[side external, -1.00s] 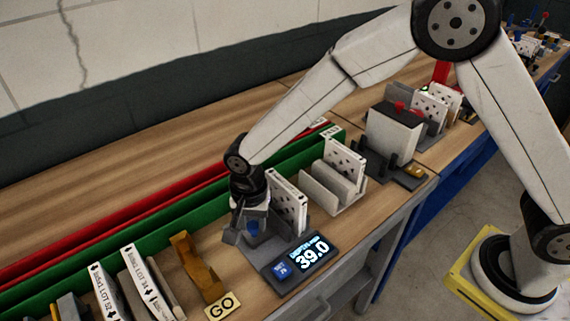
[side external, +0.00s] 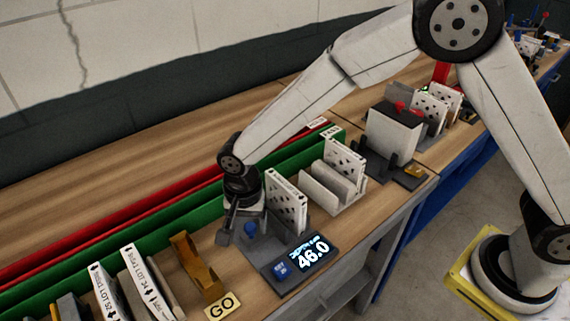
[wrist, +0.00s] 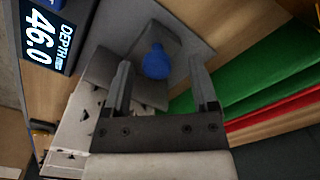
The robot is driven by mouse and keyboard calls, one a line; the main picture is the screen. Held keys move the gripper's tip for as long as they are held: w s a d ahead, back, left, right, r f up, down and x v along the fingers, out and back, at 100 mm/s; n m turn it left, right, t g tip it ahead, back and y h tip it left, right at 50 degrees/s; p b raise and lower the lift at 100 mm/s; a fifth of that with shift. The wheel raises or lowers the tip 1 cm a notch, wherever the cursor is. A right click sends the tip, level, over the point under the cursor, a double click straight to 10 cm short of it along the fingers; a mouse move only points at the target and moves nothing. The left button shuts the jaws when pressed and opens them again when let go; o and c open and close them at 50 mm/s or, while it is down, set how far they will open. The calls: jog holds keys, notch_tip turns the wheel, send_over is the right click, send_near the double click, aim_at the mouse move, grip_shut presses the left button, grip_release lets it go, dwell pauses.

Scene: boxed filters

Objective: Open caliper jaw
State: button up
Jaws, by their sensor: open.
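The caliper is a dark grey device with a base plate (side external: 262,262), a blue knob (side external: 251,229) and a depth display (side external: 305,256) reading 46.0. In the wrist view the blue knob (wrist: 155,62) stands on a grey block, between and slightly beyond my fingertips. My gripper (side external: 236,226) is open over the caliper, at the left of the knob in the side view. In the wrist view my gripper's fingers (wrist: 161,78) are spread wide with nothing held.
A grey rack (side external: 325,190) holds another box to the right. An orange-brown stand (side external: 193,265) with a GO sign (side external: 222,305) is at the left, beside labelled boxes (side external: 140,280). Green (side external: 170,215) and red (side external: 130,228) strips run behind.

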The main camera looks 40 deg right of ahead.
aim_at(249, 227)
jog(key=shift+r, duration=3.6)
jog(key=s+d+n+t, duration=0.1)
jog(key=s+d+n, duration=0.3)
jog(key=d, duration=0.8)
jog(key=s+d+n+t, duration=0.1)
jog(key=s+d+n, duration=0.4)
jog(key=s+d, duration=0.3)
jog(key=d+f, duration=0.1)
jog(key=d, duration=0.3)
jog(key=shift+d+t, duration=0.3)
jog(key=shift+d, duration=0.1)
